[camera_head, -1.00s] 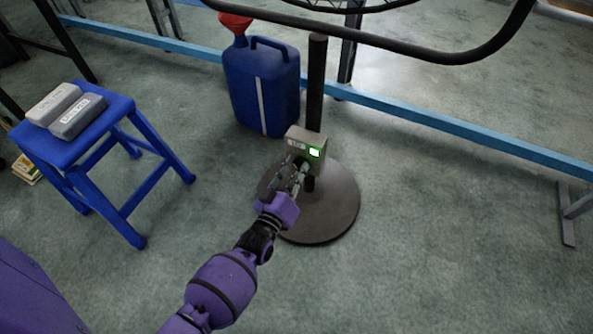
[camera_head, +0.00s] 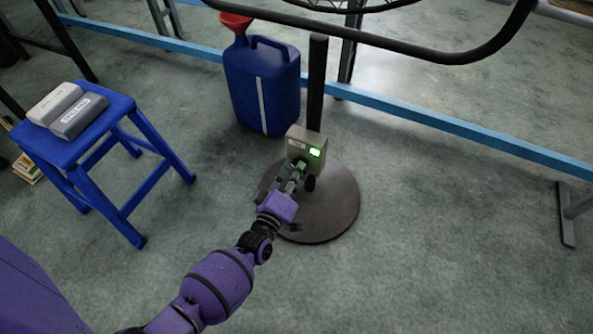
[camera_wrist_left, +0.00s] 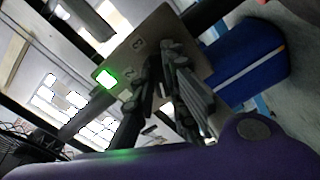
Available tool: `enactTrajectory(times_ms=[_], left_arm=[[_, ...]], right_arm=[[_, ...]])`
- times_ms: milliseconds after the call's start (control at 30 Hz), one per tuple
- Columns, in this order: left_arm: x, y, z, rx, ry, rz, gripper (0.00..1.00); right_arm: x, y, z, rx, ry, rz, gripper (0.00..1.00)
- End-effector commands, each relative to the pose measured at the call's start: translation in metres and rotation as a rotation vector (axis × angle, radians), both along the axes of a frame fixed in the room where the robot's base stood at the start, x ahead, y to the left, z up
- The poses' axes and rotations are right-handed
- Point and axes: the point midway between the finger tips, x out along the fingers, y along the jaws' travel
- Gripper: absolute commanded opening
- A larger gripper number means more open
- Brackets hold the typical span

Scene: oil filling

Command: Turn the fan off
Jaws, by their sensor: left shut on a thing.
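The fan's control box (camera_head: 306,142) is a small beige box low on the dark pole (camera_head: 316,85), above the round dark base (camera_head: 335,208). A green-edged light (camera_head: 315,152) glows on its right side. My left gripper (camera_head: 296,172) is at the front of the box, its fingers closed on a knob there that they mostly hide. In the left wrist view the fingers (camera_wrist_left: 172,85) lie against the face of the box (camera_wrist_left: 150,40), with the lit green light (camera_wrist_left: 104,78) to their left. My right gripper is not in view.
A blue jerrycan (camera_head: 262,85) with a red funnel (camera_head: 236,22) stands behind the fan base. A blue stool (camera_head: 62,148) with two grey boxes stands at left. A blue floor rail (camera_head: 430,122) runs behind.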

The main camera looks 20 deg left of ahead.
Motion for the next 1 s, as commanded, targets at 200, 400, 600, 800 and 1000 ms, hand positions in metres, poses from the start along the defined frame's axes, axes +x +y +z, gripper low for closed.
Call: enactTrajectory(times_ms=[200,400,600,800,1000], left_arm=[[0.0025,0.0037,0.0013,-0.191,0.003,0.004,0.0],[0.0027,0.0036,0.0015,-0.337,0.007,0.003,0.0],[0.003,0.0038,0.0021,-0.435,0.009,0.004,0.0],[0.0032,0.0036,0.0028,-0.486,0.009,0.003,0.0],[0.0034,0.0036,0.0032,-0.504,0.009,0.004,0.0]], right_arm=[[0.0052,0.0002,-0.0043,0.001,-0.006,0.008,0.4],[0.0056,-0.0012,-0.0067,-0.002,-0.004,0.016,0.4],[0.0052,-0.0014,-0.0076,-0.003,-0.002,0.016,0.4],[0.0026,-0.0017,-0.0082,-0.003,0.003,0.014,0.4],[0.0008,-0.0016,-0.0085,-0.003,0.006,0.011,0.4]])
